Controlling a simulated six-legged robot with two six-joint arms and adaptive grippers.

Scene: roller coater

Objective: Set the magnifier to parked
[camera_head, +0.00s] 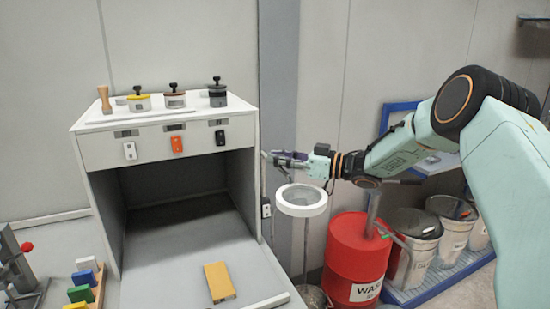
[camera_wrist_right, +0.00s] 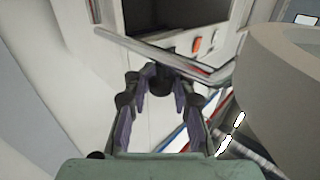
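The magnifier is a thick white ring (camera_head: 302,200) in front of the grey pillar, right of the white cabinet. In the right wrist view its pale ring (camera_wrist_right: 285,85) is large and close at the right edge. A thin metal bar (camera_wrist_right: 135,42) crosses that view just beyond the fingers. My right gripper (camera_head: 276,158) is above and slightly left of the ring, pointing left. Its purple-padded fingers (camera_wrist_right: 160,88) look apart, with a dark part between or behind them. Whether they touch the bar cannot be told. My left gripper is out of view.
The white cabinet (camera_head: 95,150) has lidded pots on top and an open bay. A yellow block (camera_head: 219,281) lies on the grey surface in front. A red drum (camera_head: 352,260) and several buckets (camera_head: 415,225) stand to the right, under my right arm.

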